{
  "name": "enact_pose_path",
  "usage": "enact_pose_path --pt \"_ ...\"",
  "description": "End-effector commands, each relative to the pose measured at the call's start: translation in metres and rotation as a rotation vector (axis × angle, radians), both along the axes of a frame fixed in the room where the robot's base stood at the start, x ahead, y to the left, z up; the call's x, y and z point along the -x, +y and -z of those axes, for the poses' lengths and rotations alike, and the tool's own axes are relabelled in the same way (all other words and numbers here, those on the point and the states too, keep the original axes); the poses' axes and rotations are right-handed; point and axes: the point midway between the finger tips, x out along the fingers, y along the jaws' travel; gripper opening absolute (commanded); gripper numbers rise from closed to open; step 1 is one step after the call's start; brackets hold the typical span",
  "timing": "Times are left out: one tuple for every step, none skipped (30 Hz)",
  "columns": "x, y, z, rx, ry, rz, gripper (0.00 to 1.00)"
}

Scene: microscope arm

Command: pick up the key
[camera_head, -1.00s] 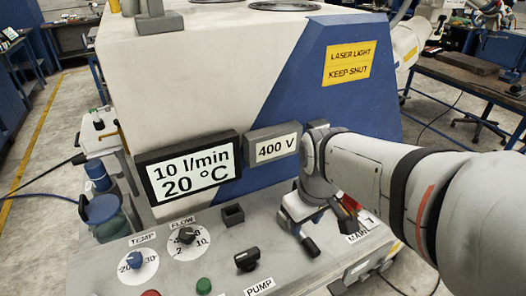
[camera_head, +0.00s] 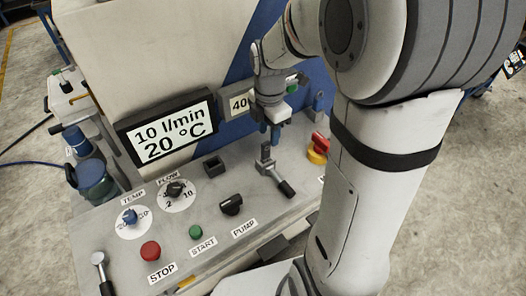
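The piece that I take for the key (camera_head: 268,167) is a grey metal part with a black handle at its lower right. It lies on the grey control panel (camera_head: 225,232), right of the small dark square socket (camera_head: 213,166). Another metal tool (camera_head: 100,266) with a round end and black handle lies at the lower left of the panel.
A red-and-yellow switch (camera_head: 318,151) stands just right of my gripper. A black PUMP knob (camera_head: 231,205), green START button (camera_head: 196,232), red STOP button (camera_head: 150,250) and two dials fill the panel's front. The display box (camera_head: 168,133) stands behind.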

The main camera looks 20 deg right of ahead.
Motion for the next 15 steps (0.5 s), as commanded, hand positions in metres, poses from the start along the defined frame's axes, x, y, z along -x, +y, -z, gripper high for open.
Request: enact_pose_path --pt "0.001 0.001 0.005 0.000 0.003 -0.001 0.38" --pt "0.000 0.002 0.008 0.000 0.003 -0.001 0.38" --pt "0.001 0.004 0.014 0.000 0.005 -0.001 0.38" --pt "0.001 0.005 0.018 0.000 0.005 -0.002 0.38" --pt "0.001 0.006 0.023 0.000 0.006 -0.002 0.38" --pt "0.001 0.008 0.029 0.000 0.005 -0.001 0.38" --pt "0.001 0.008 0.034 0.000 0.005 0.000 0.38" --pt "0.001 0.008 0.039 0.000 0.005 0.000 0.38" --pt "0.000 0.007 0.044 0.000 0.004 0.001 0.38" --pt "0.000 0.007 0.046 0.000 0.002 0.001 0.38" --pt "0.000 0.008 0.048 0.000 0.002 0.001 0.38" --pt "0.000 0.007 0.051 0.000 0.001 0.001 0.38" --pt "0.000 0.007 0.052 0.000 0.000 0.001 0.38" --pt "0.000 0.008 0.052 0.000 0.000 0.001 0.38" --pt "0.000 0.008 0.053 0.000 -0.001 0.001 0.38"
